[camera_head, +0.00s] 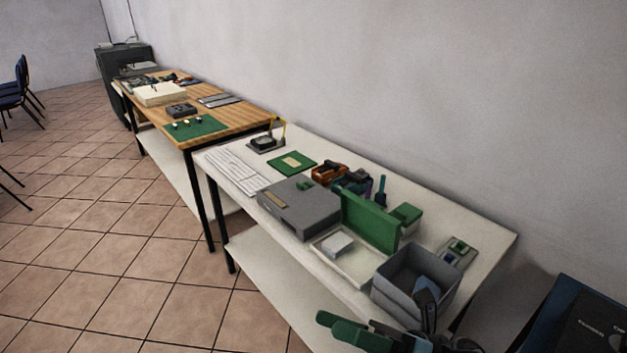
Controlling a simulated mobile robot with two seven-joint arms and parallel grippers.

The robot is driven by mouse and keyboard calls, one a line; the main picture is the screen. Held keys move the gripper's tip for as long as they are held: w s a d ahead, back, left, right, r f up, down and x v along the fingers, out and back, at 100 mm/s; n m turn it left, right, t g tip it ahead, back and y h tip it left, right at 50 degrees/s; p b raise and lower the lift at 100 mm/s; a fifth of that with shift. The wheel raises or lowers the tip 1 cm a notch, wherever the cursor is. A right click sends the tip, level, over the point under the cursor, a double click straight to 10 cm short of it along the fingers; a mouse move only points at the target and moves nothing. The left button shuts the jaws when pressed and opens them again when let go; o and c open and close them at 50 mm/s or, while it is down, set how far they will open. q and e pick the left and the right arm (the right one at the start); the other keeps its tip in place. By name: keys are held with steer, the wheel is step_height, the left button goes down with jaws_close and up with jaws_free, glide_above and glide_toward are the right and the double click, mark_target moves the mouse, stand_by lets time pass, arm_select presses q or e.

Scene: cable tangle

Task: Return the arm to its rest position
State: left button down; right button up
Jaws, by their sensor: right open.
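My right gripper (345,328) is at the bottom edge of the head view, in front of the near white table (475,225). It has dark links and green finger parts that point left. It is open, and I see nothing held in it. The rest of the right arm is mostly cut off by the lower edge. My left gripper is not in view.
A grey bin (385,300) stands on the table close by my right gripper. A green upright panel (370,222), a grey box (298,208) and a white keyboard (237,171) stand further back. A wooden table (240,115) is beyond.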

steer(key=d+f+m+t+h, duration=0.6)
steer(key=f+m, duration=0.3)
steer(key=m, duration=0.5)
steer(key=d+f+m+t+h, duration=0.4)
steer(key=f+m+t+h, duration=0.35)
steer(key=m, duration=0.65)
steer(key=s+d+f+m+g+h, duration=0.3)
steer(key=s+f+m+g, duration=0.1)
steer(key=s+f, duration=0.4)
steer(key=s+d+f+m+g+h, duration=0.3)
steer(key=s+f+m+g, duration=0.1)
steer(key=s+f+m, duration=0.3)
step_height(320, 180, down, 4)
steer(key=shift+s+r, duration=0.2)
steer(key=shift+s, duration=0.9)
steer(key=shift+d+g+h, duration=0.1)
steer(key=shift+g+h, duration=0.15)
